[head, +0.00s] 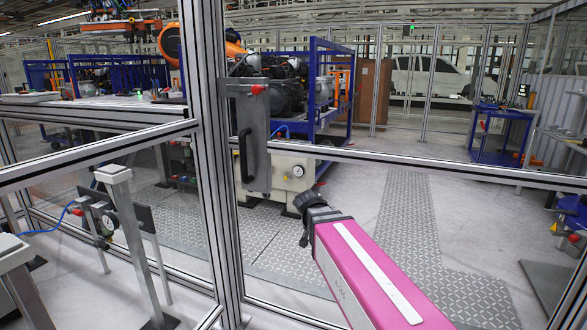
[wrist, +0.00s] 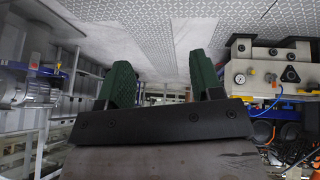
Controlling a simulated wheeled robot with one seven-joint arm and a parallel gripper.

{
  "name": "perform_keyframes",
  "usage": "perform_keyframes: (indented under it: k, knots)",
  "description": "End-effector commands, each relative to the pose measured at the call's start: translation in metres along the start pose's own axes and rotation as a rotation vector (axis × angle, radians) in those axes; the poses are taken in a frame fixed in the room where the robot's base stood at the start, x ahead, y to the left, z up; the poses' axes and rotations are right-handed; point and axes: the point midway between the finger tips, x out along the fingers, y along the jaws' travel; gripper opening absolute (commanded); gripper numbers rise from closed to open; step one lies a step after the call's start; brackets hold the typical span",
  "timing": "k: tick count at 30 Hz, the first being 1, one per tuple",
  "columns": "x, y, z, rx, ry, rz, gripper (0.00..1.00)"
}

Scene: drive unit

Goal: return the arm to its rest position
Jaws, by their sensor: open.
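My arm (head: 362,272) shows in the head view as a pink link with a white stripe, reaching from the lower right towards the middle. It ends in a dark joint (head: 312,208) in front of the aluminium frame. My gripper fingers cannot be made out in the head view. In the wrist view my gripper (wrist: 160,80) has two green fingers standing well apart. Nothing is between them, so it is open and empty. The wrist picture looks upside down, with the floor at the top.
An aluminium fence post (head: 212,150) and a rail (head: 440,170) stand close ahead. A grey door handle plate (head: 254,150) is on the post. Behind are a pale block with a gauge (head: 290,175) and a blue rack (head: 335,125). Patterned floor plates (head: 408,215) lie clear at the right.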

Motion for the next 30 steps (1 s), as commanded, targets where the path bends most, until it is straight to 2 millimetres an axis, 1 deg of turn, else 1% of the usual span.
perform_keyframes:
  k: [1, 3, 6, 9, 12, 15, 18, 21, 30]
  knots:
    - [0.018, 0.014, 0.016, -0.034, -0.054, -0.004, 0.60]
    - [0.040, 0.028, 0.037, -0.089, -0.126, -0.024, 0.60]
    - [0.067, 0.048, 0.067, -0.161, -0.224, -0.065, 0.60]
    - [0.089, 0.066, 0.097, -0.225, -0.311, -0.119, 0.60]
    - [0.105, 0.081, 0.122, -0.275, -0.378, -0.177, 0.60]
    - [0.116, 0.090, 0.140, -0.311, -0.422, -0.226, 0.60]
    - [0.121, 0.095, 0.151, -0.333, -0.448, -0.259, 0.60]
    - [0.123, 0.097, 0.156, -0.342, -0.457, -0.273, 0.60]
    - [0.124, 0.097, 0.156, -0.345, -0.457, -0.275, 0.60]
